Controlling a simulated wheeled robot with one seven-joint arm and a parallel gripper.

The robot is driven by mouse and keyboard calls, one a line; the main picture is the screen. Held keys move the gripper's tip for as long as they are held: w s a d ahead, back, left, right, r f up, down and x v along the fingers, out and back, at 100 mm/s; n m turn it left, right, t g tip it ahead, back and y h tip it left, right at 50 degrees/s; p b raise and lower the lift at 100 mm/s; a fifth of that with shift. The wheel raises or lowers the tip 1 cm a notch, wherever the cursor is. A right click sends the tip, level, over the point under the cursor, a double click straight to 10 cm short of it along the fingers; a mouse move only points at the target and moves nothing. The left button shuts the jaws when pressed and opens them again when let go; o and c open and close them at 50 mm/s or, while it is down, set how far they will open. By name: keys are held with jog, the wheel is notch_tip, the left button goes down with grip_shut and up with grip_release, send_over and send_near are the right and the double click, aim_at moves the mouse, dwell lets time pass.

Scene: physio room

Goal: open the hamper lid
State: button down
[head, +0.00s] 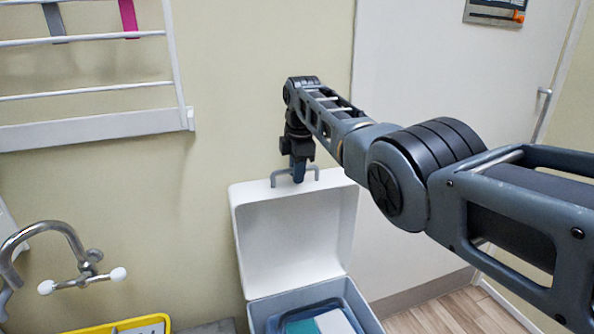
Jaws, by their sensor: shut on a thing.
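The hamper (256,312) is a grey-blue box at the bottom centre of the head view. Its white lid (290,235) stands raised, tilted up at the back edge, with its inner side facing me. A grey handle (317,173) sits on the lid's upper edge. My gripper (298,176) is shut on the handle, with my arm reaching in from the right. The fingertips are small and partly merge with the handle. Teal and white folded things (335,321) show inside the open hamper.
A tap (50,240) with white knobs and a yellow tray (130,325) are at the lower left. A white wall rack (100,125) hangs at the upper left. A white door (440,90) with a handle (541,110) is behind my arm. Wooden floor (440,315) shows at the lower right.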

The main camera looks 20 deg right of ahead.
jog(key=c, duration=1.2)
grip_release()
jog(key=shift+r, duration=0.2)
jog(key=r, duration=0.2)
jog(key=s+r, duration=0.1)
jog(key=r, duration=0.4)
jog(key=shift+s+r, duration=0.2)
jog(key=shift+s, duration=0.05)
